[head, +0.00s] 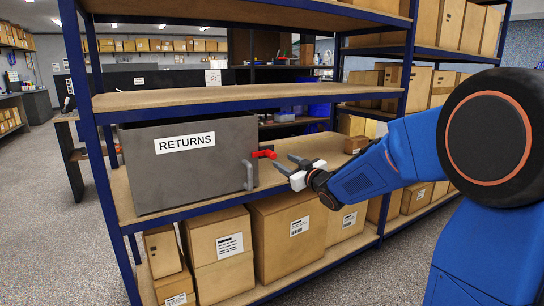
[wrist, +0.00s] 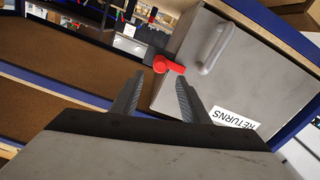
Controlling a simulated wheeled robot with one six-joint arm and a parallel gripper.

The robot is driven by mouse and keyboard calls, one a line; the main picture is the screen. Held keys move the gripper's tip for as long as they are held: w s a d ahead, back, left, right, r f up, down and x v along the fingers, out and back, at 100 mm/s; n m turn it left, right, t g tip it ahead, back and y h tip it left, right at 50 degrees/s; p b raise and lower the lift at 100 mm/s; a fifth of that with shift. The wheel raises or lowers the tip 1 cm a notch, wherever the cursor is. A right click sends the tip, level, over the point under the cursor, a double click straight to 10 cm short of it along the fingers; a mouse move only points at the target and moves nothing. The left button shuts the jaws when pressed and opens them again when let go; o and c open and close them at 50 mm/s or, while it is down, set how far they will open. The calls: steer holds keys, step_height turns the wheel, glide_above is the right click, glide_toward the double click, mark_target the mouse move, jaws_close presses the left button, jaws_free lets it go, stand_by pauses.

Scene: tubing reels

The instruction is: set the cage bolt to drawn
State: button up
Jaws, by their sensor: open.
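A grey metal cage (head: 145,170) labelled RETURNS stands on the middle shelf. It also fills the right of the wrist view (wrist: 185,100). A red bolt (head: 264,154) sticks out at its right edge, above a grey pull handle (head: 249,176). In the wrist view the red bolt (wrist: 165,65) lies just past the fingertips, beside the grey handle (wrist: 217,48). My gripper (head: 283,163) is open and empty, to the right of the bolt and apart from it. In the wrist view its two fingers (wrist: 158,84) point toward the bolt, which shows between them.
The cage stands on a brown shelf board (head: 190,207) with blue posts (head: 94,130). Another board (head: 240,96) runs close above the cage. Cardboard boxes (head: 288,232) fill the shelf below. The shelf right of the cage is mostly clear, with a small box (head: 355,145) further right.

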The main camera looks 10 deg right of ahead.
mark_target(274, 156)
steer(key=x, duration=1)
